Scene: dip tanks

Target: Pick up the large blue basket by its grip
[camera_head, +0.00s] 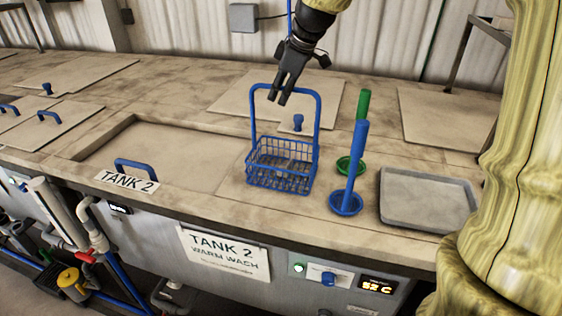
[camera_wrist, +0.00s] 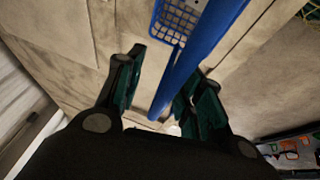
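The large blue basket (camera_head: 281,178) stands upright on the counter, right of the TANK 2 lid. Its tall hoop handle ends in a level grip (camera_head: 302,92) at the top. My gripper (camera_head: 280,96) points down at this grip from above. In the wrist view the blue grip bar (camera_wrist: 194,60) runs between my gripper's fingers (camera_wrist: 163,82), which stand apart with gaps beside the bar. Part of the basket's mesh (camera_wrist: 178,22) shows below. The head view does not show clearly whether the fingers touch the bar.
A blue dipper (camera_head: 355,165) and a green one (camera_head: 363,105) stand upright just right of the basket. A grey tray (camera_head: 428,203) lies farther right. The TANK 2 lid (camera_head: 160,150) is at left. A small blue knob (camera_head: 298,121) sits on a lid behind the basket.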

